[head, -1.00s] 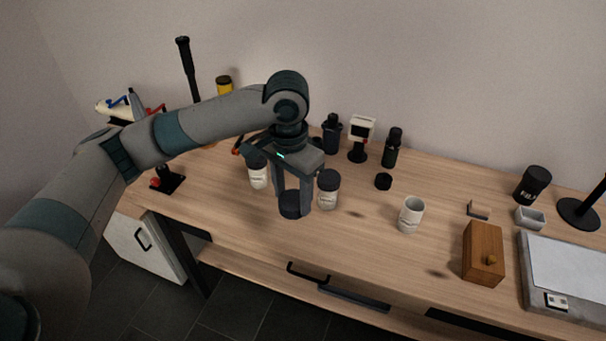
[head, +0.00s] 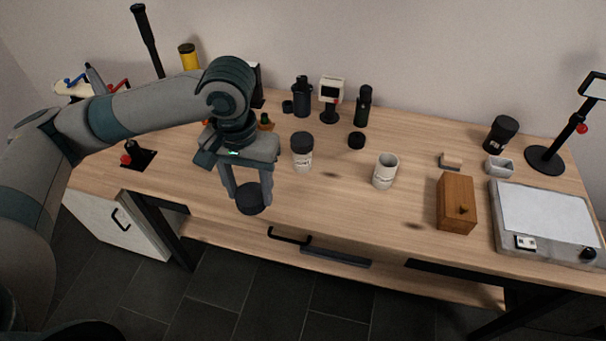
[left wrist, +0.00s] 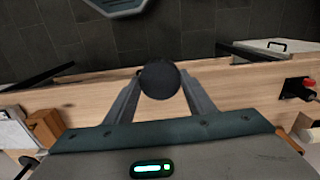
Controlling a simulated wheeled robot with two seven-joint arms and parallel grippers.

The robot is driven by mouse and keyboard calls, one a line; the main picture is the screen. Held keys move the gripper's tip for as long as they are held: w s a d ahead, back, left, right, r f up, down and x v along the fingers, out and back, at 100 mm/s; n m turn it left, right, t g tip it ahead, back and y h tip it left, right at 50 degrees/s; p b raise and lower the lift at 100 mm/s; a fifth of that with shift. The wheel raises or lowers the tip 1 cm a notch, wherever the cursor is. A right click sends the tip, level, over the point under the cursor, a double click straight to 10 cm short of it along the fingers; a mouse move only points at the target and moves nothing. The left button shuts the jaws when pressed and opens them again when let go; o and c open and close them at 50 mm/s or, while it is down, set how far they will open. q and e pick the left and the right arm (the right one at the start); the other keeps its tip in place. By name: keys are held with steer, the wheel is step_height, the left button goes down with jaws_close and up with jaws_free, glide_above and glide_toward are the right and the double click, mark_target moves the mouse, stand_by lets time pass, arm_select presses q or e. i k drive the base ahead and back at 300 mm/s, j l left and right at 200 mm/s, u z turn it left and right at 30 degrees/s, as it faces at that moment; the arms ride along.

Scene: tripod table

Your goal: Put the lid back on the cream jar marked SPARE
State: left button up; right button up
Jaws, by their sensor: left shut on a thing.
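My left gripper (head: 250,203) is shut on a round black lid (head: 249,193), held in the air near the table's front edge. The lid also shows between the fingers in the left wrist view (left wrist: 160,79). An open cream jar (head: 384,175) without a lid stands upright to the right of the gripper; its marking is too small to read. A cream jar with a dark lid (head: 302,152) stands between them, its label also unreadable. My right gripper is not in view.
A wooden box (head: 456,204) and a grey scale-like device (head: 545,215) stand at the right.

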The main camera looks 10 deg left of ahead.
mark_target(385, 168)
steer(key=z, duration=1.25)
steer(key=k+j, duration=0.15)
steer(key=j, duration=0.2)
steer(key=k+j, duration=0.15)
steer(key=j, duration=0.2)
steer(key=k+j, duration=0.15)
steer(key=j, duration=0.2)
steer(key=k+j, duration=0.15)
steer(key=j, duration=0.15)
steer(key=k+j, duration=0.1)
steer(key=j, duration=0.25)
